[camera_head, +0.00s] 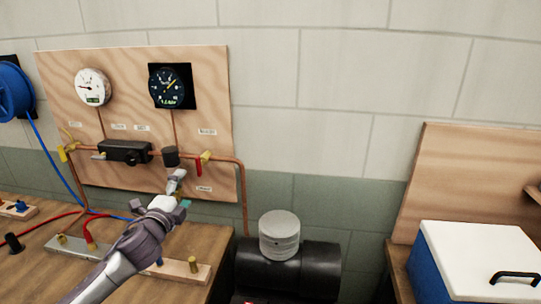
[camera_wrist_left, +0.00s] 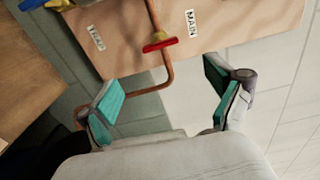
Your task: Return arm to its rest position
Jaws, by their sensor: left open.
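My left arm (camera_head: 135,250) reaches up from the lower left over the wooden bench. Its gripper (camera_head: 183,191) is in front of the lower right part of the plywood gauge board (camera_head: 130,70). In the left wrist view the gripper (camera_wrist_left: 163,85) is open, with its teal-padded fingers wide apart and nothing between them. Beyond the fingers are a copper pipe (camera_wrist_left: 155,20), a red valve handle (camera_wrist_left: 160,45) and a "MAIN" label (camera_wrist_left: 192,22). My right gripper is not in view.
The board carries a white gauge (camera_head: 92,87), a black gauge (camera_head: 170,87) and copper piping. Hoses and a fitting strip (camera_head: 190,270) lie on the bench (camera_head: 25,260). A black tank (camera_head: 320,270) with a grey cap (camera_head: 279,235) stands right of it. A blue-and-white cooler (camera_head: 480,255) stands far right.

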